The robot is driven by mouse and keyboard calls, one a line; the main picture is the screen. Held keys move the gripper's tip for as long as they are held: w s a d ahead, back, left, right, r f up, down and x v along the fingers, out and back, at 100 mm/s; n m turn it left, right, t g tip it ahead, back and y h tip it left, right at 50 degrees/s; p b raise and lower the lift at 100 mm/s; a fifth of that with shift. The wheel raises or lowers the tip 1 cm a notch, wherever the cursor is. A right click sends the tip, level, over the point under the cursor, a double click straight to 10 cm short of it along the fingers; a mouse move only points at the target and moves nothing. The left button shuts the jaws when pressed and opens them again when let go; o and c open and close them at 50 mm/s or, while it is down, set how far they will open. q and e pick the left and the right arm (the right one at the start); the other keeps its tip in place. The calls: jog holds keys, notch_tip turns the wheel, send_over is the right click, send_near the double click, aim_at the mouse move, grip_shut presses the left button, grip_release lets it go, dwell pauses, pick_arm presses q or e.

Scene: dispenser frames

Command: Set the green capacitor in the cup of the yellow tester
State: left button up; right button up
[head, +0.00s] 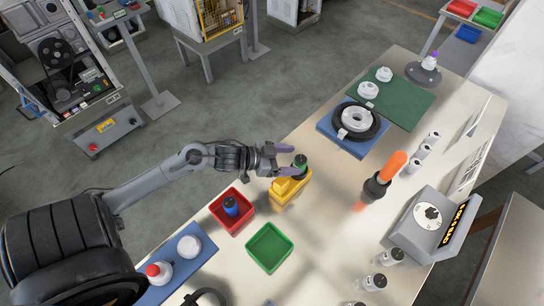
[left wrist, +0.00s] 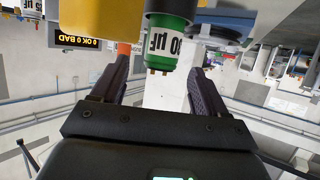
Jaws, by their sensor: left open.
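The green capacitor (head: 300,166) stands upright at the far end of the yellow tester (head: 289,187) in the head view. In the left wrist view the green capacitor (left wrist: 169,40), with a white label and terminals, is between my fingers, with gaps on both sides. The tester's yellow body (left wrist: 88,18) is beside it there. The capacitor's base is hidden, so I cannot tell how deep it sits in the cup. My left gripper (head: 288,159) is open around the capacitor; its fingers also show in the left wrist view (left wrist: 160,88). My right gripper is out of view.
A red bin (head: 217,215) holds a blue capacitor (head: 231,206). An empty green bin (head: 269,248) is nearer. An orange-topped tool (head: 390,168) stands right of the tester, and a grey counter box (head: 425,222) is farther right. The table between tester and tool is clear.

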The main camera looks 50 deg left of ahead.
pick_arm(q)
jog(key=shift+p+v, duration=0.3)
jog(key=shift+v, duration=2.7)
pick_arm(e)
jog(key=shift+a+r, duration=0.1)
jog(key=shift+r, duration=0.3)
